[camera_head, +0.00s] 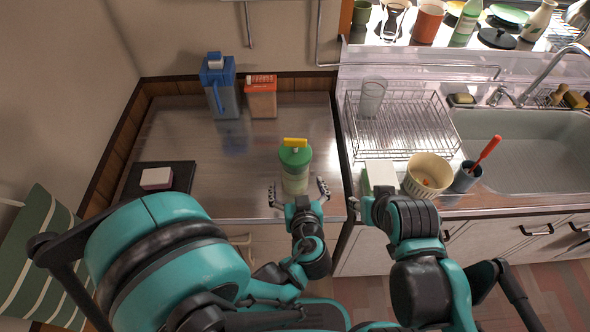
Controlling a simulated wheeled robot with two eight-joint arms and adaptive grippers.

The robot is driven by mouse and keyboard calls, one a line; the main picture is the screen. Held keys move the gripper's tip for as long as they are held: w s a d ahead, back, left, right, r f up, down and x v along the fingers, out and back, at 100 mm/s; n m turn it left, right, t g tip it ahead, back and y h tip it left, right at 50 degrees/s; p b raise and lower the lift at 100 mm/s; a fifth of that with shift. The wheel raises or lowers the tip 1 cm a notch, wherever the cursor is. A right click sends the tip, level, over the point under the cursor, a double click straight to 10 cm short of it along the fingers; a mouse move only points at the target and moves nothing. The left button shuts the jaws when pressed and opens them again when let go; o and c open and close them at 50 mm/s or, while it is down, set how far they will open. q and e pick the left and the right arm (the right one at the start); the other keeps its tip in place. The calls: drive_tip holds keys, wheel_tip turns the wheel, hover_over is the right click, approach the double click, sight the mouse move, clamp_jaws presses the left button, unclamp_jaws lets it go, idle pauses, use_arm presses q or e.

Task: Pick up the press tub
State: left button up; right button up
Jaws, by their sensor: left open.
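The press tub looks to be the green bottle (295,172) with a yellow pump top and a paler lower part. It stands upright on the metal counter near its front edge. My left gripper (298,190) is open, with one finger to the left and one to the right of the tub's lower part. I cannot tell whether either finger touches it. My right gripper (368,203) is at the front edge of the sink counter, beside a white-and-green box. Its fingers are partly hidden by its own wrist, so its opening is unclear.
A blue pitcher (219,88) and an orange-topped container (261,97) stand at the back. A black tray (158,181) with a pinkish block lies left. Right are a wire dish rack (405,125), a cream bowl (428,175), a grey cup (466,177) and a sink (530,150).

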use_arm(q)
drive_tip(key=x, duration=0.6)
drive_tip(key=shift+w+d+f+b, duration=0.1)
drive_tip(key=shift+w+d+b, duration=0.1)
drive_tip(key=shift+w+b, duration=0.15)
drive_tip(key=c, duration=1.9)
use_arm(e)
drive_tip(key=shift+f, duration=0.35)
